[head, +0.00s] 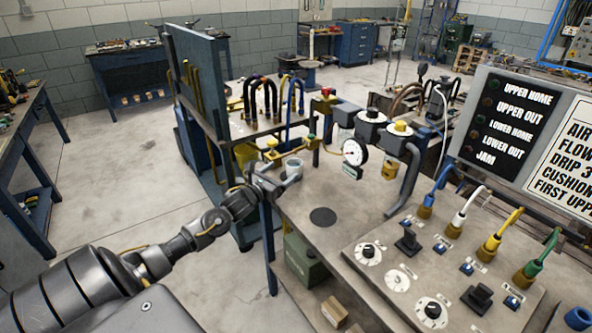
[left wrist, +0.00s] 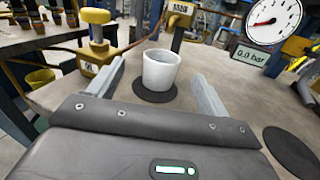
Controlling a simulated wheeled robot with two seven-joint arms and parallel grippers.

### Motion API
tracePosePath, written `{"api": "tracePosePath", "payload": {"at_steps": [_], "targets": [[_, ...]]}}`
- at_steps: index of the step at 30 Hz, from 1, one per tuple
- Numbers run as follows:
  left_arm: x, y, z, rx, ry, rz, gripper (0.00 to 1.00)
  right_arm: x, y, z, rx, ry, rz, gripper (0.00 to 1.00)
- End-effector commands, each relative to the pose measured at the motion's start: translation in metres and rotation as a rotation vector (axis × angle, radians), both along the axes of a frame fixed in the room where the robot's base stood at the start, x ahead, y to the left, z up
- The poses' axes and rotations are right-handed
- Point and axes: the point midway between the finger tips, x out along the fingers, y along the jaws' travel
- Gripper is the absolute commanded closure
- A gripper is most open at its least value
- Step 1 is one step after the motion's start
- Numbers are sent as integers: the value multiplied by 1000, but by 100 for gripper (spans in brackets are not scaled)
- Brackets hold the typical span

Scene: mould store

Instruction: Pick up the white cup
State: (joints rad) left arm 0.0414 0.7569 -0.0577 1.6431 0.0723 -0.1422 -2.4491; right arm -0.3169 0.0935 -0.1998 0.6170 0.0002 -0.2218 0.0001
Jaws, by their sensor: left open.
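The white cup (left wrist: 161,71) stands upright on a dark round pad (left wrist: 154,97) on the table in the left wrist view. In the head view the cup (head: 293,165) shows just beyond my left gripper (head: 279,181). My left gripper is open, and in its wrist view the two fingers (left wrist: 157,72) lie on either side of the cup with gaps at both sides. Nothing is held. I cannot tell how far the cup is between the fingers in depth. My right gripper is not in view.
A yellow valve fitting (left wrist: 97,37) stands close left of the cup. A pressure gauge (head: 354,152) on grey pipework stands to the right. A second dark round pad (head: 323,217) lies bare on the table. A control panel (head: 440,265) with knobs and cables fills the front right.

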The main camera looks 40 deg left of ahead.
Motion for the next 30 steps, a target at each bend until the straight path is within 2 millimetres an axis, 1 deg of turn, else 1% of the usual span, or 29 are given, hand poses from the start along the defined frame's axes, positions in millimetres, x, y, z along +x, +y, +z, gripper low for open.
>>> {"api": "tracePosePath", "payload": {"at_steps": [1,3,7,10,13,18,21,24,30], "targets": [[7,0,1,-2,-1,0,22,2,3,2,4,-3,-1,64],[14,-1,1,-2,-1,-1,22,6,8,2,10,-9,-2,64],[19,-2,0,-1,0,-4,22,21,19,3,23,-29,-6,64],[21,-2,0,-1,0,-5,22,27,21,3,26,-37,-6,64],[33,-2,2,-3,-2,-4,22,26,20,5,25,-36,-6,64],[60,-1,2,-4,-3,-4,22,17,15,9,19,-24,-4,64],[70,0,1,-3,0,-5,22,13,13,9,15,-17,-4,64],[74,0,1,-2,0,-6,22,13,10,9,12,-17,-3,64],[74,0,0,-1,0,-6,22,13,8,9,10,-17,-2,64]]}}
